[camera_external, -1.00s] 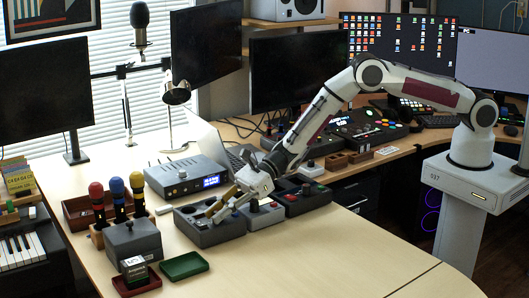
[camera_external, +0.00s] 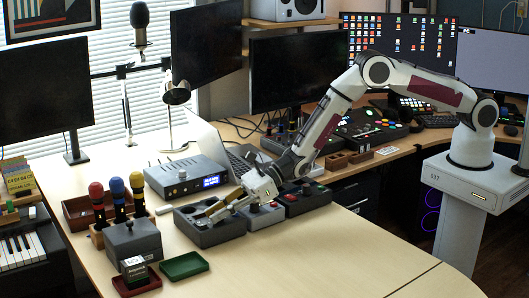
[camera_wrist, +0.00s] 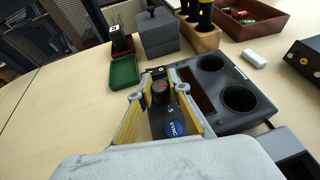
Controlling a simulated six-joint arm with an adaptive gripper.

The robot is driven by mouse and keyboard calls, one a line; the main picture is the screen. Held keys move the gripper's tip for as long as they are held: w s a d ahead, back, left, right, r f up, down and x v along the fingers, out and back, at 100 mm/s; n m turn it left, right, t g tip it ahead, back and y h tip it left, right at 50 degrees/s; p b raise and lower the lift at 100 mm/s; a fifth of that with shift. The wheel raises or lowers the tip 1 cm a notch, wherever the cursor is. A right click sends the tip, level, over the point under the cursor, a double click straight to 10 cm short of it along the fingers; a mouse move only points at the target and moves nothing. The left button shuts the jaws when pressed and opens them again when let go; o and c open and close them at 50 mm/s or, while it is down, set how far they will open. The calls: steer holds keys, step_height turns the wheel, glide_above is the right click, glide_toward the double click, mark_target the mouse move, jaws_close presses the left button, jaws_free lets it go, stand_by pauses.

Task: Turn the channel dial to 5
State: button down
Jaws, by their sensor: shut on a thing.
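A blue button (camera_wrist: 174,128) lies on the near side of the dial.
Other control boxes (camera_external: 303,201) stand right of this one. A blue-lit device (camera_external: 185,178) is behind. A grey lidded box (camera_external: 133,243), green tray (camera_external: 184,266) and red tray (camera_external: 137,284) are to the left. The front table (camera_external: 310,265) is clear.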

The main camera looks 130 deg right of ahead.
steer(key=shift+w+r+m+h, duration=0.15)
steer(key=shift+r+m+h, duration=0.15)
steer(key=shift+m+h, duration=0.2)
steer(key=c, duration=1.9)
jaws_free()
steer(key=shift+f, duration=0.15)
steer(key=shift+s, duration=0.3)
steer(key=shift+v, duration=5.8)
